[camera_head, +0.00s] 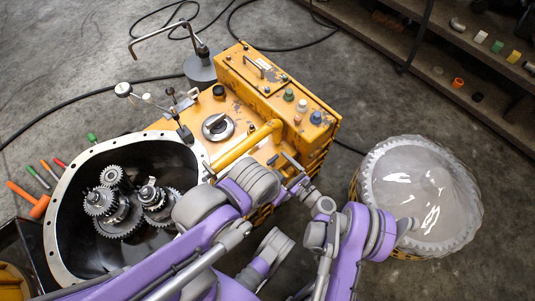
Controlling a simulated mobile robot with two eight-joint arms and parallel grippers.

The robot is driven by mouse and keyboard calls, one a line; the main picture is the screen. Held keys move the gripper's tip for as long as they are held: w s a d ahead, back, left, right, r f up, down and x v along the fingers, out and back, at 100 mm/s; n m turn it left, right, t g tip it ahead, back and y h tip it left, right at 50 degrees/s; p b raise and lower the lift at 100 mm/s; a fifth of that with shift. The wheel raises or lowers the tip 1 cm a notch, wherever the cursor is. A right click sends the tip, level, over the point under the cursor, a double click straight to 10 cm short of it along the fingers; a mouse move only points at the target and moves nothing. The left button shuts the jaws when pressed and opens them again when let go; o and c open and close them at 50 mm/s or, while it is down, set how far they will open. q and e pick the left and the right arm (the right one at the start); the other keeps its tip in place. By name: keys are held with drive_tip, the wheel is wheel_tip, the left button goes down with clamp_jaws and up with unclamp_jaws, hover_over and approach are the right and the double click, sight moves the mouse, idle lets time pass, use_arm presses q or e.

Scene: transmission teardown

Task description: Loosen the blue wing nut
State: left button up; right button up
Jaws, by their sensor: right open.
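The blue wing nut (316,118) is a small blue cap on the right end of the worn yellow transmission housing (262,88), near its corner. A green cap (289,95) and a pale grey one (302,106) sit in a row up and to its left. My right gripper (286,166) is open, just below the yellow tube on the housing's near side. It is below and left of the blue wing nut, apart from it. My left arm crosses the lower middle, and its gripper cannot be made out.
The open bell housing (57,223) with several gears (117,215) is at left. A translucent-lined round bin (424,195) stands at right. Shelves (455,42) with small coloured parts are at upper right. Cables cross the floor.

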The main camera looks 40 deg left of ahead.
sight(271, 159)
drive_tip(key=a, duration=0.3)
drive_tip(key=a+b, duration=0.1)
drive_tip(key=a, duration=0.1)
drive_tip(key=shift+w+a, duration=0.25)
drive_tip(key=shift+a, duration=0.1)
drive_tip(key=c, duration=1.4)
drive_tip(key=shift+n+g, duration=0.3)
drive_tip(key=shift+g, duration=0.2)
drive_tip(key=n+g, duration=0.1)
drive_tip(key=g, duration=0.1)
drive_tip(key=s+n+g, duration=0.1)
drive_tip(key=n+g, duration=0.1)
drive_tip(key=g, duration=0.1)
drive_tip(key=shift+h, duration=0.3)
drive_tip(key=shift+s+d+n+g+h, duration=0.2)
drive_tip(key=shift+n+g+h, duration=0.35)
drive_tip(key=shift+n+g, duration=0.6)
drive_tip(key=shift+s+d+n+g+h, duration=0.15)
drive_tip(key=shift+n+g+h, duration=0.5)
drive_tip(key=shift+g, duration=0.8)
drive_tip(key=shift+s+a, duration=0.1)
